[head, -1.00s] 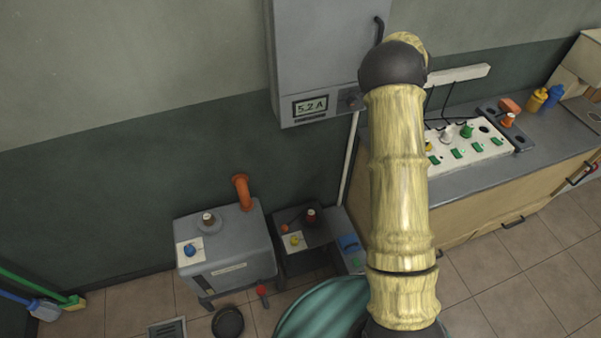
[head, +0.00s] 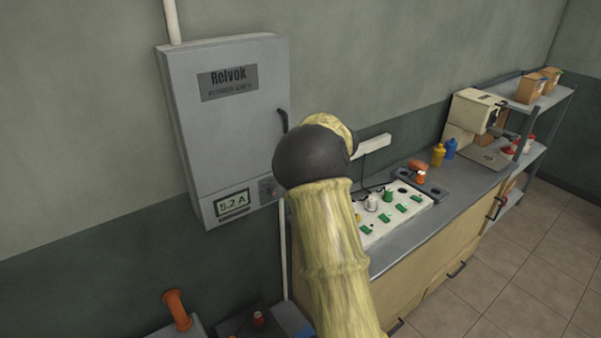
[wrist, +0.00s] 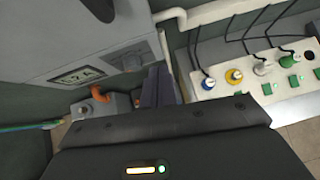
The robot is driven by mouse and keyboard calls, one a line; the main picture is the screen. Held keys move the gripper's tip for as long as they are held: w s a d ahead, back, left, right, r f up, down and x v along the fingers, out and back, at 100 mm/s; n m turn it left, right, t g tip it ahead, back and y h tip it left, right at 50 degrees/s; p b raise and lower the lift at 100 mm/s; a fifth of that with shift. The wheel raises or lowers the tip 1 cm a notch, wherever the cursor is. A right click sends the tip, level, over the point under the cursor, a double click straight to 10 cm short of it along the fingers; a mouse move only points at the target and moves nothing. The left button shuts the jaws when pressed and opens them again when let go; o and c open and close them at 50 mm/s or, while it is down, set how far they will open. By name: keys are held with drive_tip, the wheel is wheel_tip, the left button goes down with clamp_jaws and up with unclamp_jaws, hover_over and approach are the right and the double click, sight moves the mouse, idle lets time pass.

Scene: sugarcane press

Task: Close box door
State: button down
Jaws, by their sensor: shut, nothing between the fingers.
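The grey wall box (head: 225,130) has a "Relvok" label at the top, a "5.2 A" display at the lower left and a dark handle (head: 282,120) on the right edge of its door. The door looks flush with the box, with no gap visible from here. In the wrist view, the box's lower part (wrist: 50,40) and its handle (wrist: 99,8) show at upper left. My gripper (wrist: 159,87) is shut and empty, below and to the right of the box in that picture. In the head view my arm hides the gripper.
A counter (head: 440,225) with a white socket panel (head: 385,215), plugs and cables is right of the box. Bottles (head: 438,155) and a shelf (head: 545,110) are farther right. A machine with an orange pipe (head: 176,309) stands below the box. Open floor lies at the right.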

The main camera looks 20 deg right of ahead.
drive_tip(key=v, duration=0.2)
drive_tip(key=d+v, duration=0.1)
drive_tip(key=v, duration=0.1)
drive_tip(key=shift+s+d+b, duration=0.1)
drive_tip(key=shift+s+b, duration=0.2)
